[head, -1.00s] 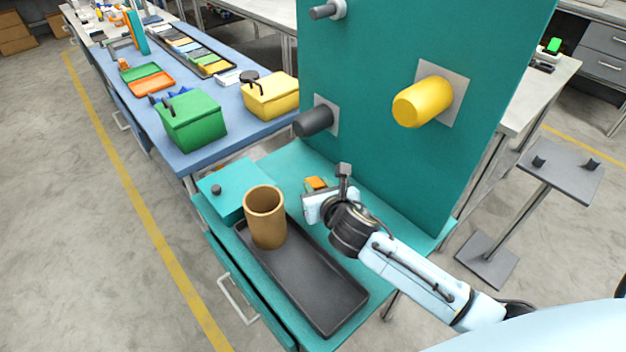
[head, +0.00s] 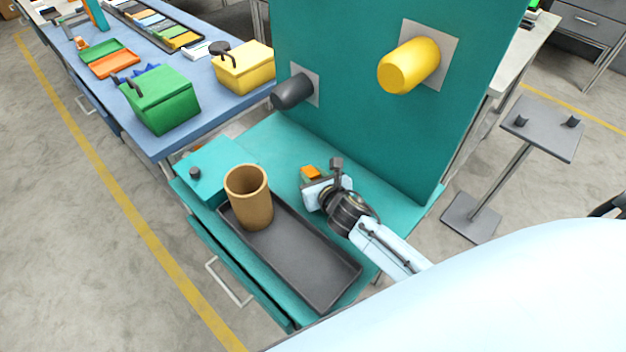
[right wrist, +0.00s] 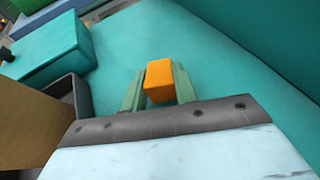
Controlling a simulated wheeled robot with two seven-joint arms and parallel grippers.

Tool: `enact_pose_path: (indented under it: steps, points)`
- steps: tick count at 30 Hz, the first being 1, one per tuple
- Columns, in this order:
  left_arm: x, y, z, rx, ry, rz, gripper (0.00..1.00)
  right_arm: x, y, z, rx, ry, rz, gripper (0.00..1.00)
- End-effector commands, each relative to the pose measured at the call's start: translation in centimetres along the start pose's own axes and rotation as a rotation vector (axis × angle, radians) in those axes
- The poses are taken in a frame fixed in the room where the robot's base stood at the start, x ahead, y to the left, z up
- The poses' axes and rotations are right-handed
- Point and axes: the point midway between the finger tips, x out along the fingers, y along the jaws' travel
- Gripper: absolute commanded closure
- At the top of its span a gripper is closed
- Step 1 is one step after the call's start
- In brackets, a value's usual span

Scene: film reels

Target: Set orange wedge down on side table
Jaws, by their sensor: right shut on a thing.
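The orange wedge (head: 311,172) is between the fingers of my right gripper (head: 313,179), which is shut on it. In the right wrist view, the orange wedge (right wrist: 159,80) sits between the two green fingers of the right gripper (right wrist: 158,90). The gripper is over the teal table (head: 285,150), between the dark tray and the upright teal panel. I cannot tell whether the wedge touches the tabletop. A small grey stand (head: 540,133) with two dark pegs is at the right. My left gripper is not in view.
A brown cylinder (head: 249,198) stands at one end of the dark tray (head: 300,258). A teal box (head: 215,165) with a dark knob is behind it. The teal panel (head: 350,95) carries yellow (head: 408,66) and dark (head: 292,92) rollers. Bare tabletop lies around the gripper.

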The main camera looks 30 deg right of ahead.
Motion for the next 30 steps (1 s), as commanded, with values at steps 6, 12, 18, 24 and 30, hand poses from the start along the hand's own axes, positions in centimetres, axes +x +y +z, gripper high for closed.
enact_pose_path:
  steps: [6, 12, 18, 24, 30]
  points:
    - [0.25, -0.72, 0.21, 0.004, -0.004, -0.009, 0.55, 0.22, 0.03, -0.48, 0.000, -0.001, 0.001, 0.97]
    - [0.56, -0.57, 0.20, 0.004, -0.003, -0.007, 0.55, 0.39, 0.01, -0.86, 0.000, -0.001, 0.001, 0.97]
    - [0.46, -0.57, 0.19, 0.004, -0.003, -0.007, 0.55, 0.35, 0.01, -0.77, 0.000, -0.001, 0.001, 0.50]
    - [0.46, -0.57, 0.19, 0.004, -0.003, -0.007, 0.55, 0.34, 0.01, -0.77, 0.000, -0.001, 0.000, 0.50]
    - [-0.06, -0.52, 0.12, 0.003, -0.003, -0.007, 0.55, -0.53, 0.01, -0.41, -0.002, 0.000, 0.001, 0.50]
